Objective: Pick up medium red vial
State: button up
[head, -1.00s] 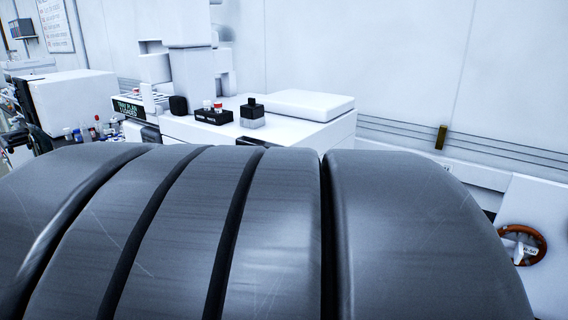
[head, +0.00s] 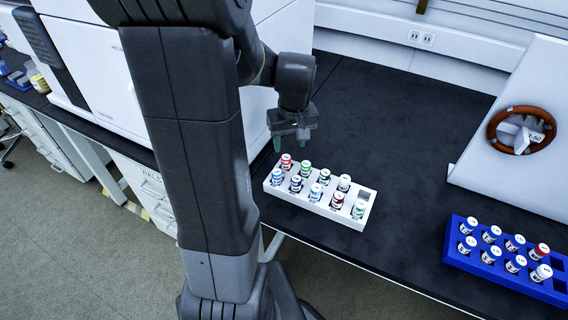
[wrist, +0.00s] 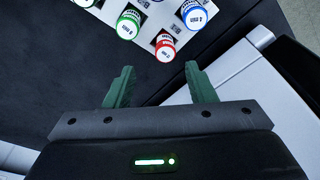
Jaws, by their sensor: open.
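A white rack (head: 318,203) on the black bench holds two rows of capped vials. A red-capped vial (head: 286,161) stands in its left end, and another red-marked vial (head: 338,200) stands nearer its right end. I cannot tell from the labels which is medium. My gripper (head: 291,140) is open and empty above the bench, just behind the rack's left end. In the wrist view, a red vial (wrist: 165,46) stands just ahead of the green fingers, between a green vial (wrist: 129,24) and a blue vial (wrist: 195,17). The fingers are apart from all vials.
A blue rack (head: 490,266) with several vials, one red-capped (head: 540,251), stands at the right. A white panel with a brown ring (head: 521,129) is behind it. A white instrument (head: 90,60) stands at the left. Black bench (head: 400,150) is clear behind the white rack.

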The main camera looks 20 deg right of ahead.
aim_at(286, 157)
jog(key=shift+w+f, duration=0.1)
jog(key=shift+f, duration=0.75)
jog(key=f, duration=0.4)
jog(key=shift+w+a, duration=0.3)
jog(key=shift+a, duration=0.05)
jog(key=shift+w+f, duration=0.1)
jog(key=shift+f, duration=0.6)
jog(key=shift+c, duration=0.2)
jog(key=c, duration=1)
